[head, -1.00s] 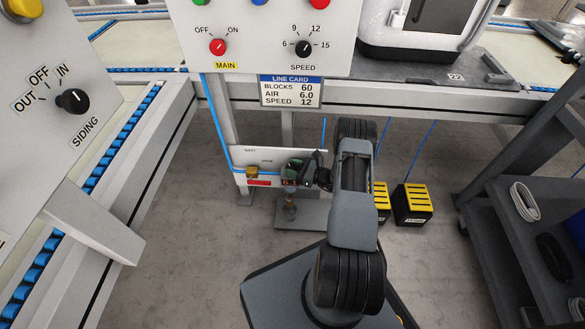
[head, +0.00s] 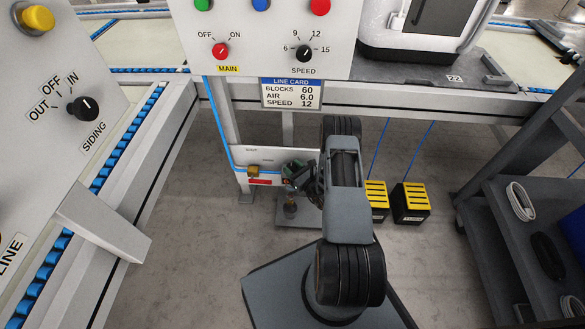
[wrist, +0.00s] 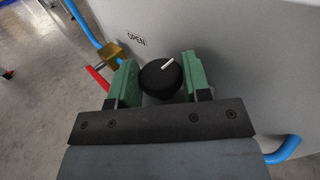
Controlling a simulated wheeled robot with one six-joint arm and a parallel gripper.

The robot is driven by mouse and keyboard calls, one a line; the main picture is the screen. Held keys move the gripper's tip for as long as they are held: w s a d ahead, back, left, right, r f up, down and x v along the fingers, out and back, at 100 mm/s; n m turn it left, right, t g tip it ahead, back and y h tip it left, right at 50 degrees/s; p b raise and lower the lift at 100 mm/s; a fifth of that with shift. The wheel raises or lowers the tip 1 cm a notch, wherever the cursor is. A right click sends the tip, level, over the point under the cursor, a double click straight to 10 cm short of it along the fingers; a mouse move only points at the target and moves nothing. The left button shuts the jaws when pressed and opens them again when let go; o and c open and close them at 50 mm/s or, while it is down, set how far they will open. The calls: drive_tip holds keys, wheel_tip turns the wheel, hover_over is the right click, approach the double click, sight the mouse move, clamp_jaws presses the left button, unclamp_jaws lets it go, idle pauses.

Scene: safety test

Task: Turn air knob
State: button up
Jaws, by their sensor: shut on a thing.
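The black air knob (wrist: 160,77), with a white pointer line tilted to the upper right, is on a grey panel in the wrist view. My gripper (wrist: 161,80) has its green jaws on either side of the knob and is shut on it. In the head view my gripper (head: 297,172) is at the low white panel (head: 268,154) under the line; my arm and gripper hide the knob and any readout there. The line card (head: 291,94) reads BLOCKS 60, AIR 6.0, SPEED 12.
A brass valve (wrist: 115,55) with a red lever (wrist: 97,80) and blue hose sits left of the gripper, near an OPEN label (wrist: 136,39). Yellow-topped black boxes (head: 411,202) stand on the floor right of my arm. A grey cart (head: 510,215) is at the right.

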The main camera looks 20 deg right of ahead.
idle(0.3)
drive_tip(key=o, duration=0.6)
drive_tip(key=p+v, duration=0.3)
drive_tip(key=v, duration=1.1)
drive_tip(key=shift+w+a, duration=0.1)
drive_tip(key=w+a+r+n+g+y+p, duration=0.1)
drive_tip(key=a+r+n+g+y+p, duration=0.35)
drive_tip(key=r, duration=0.65)
drive_tip(key=a+r+n+g+y+p, duration=0.2)
drive_tip(key=a+r+n+g+p, duration=0.4)
drive_tip(key=r, duration=0.5)
drive_tip(key=w+a+r+n+g+y+p, duration=0.1)
drive_tip(key=a+r+n+g+y+p, duration=0.15)
drive_tip(key=r+n, duration=0.7)
drive_tip(key=s+r+n+h+p, duration=0.3)
drive_tip(key=r+p, duration=0.3)
drive_tip(key=r, duration=0.6)
drive_tip(key=s+a+r+n+h+p, duration=0.1)
drive_tip(key=s+r+n+h+p, duration=0.3)
drive_tip(key=r, duration=0.8)
drive_tip(key=s+a+r+n+h+p, duration=0.1)
drive_tip(key=s+r+n+h+p, duration=0.2)
drive_tip(key=r, duration=1)
drive_tip(key=n+h+p, duration=0.3)
drive_tip(key=h+p, duration=0.1)
drive_tip(key=p, duration=0.1)
drive_tip(key=shift+s+g, duration=0.3)
drive_tip(key=shift+g, duration=0.1)
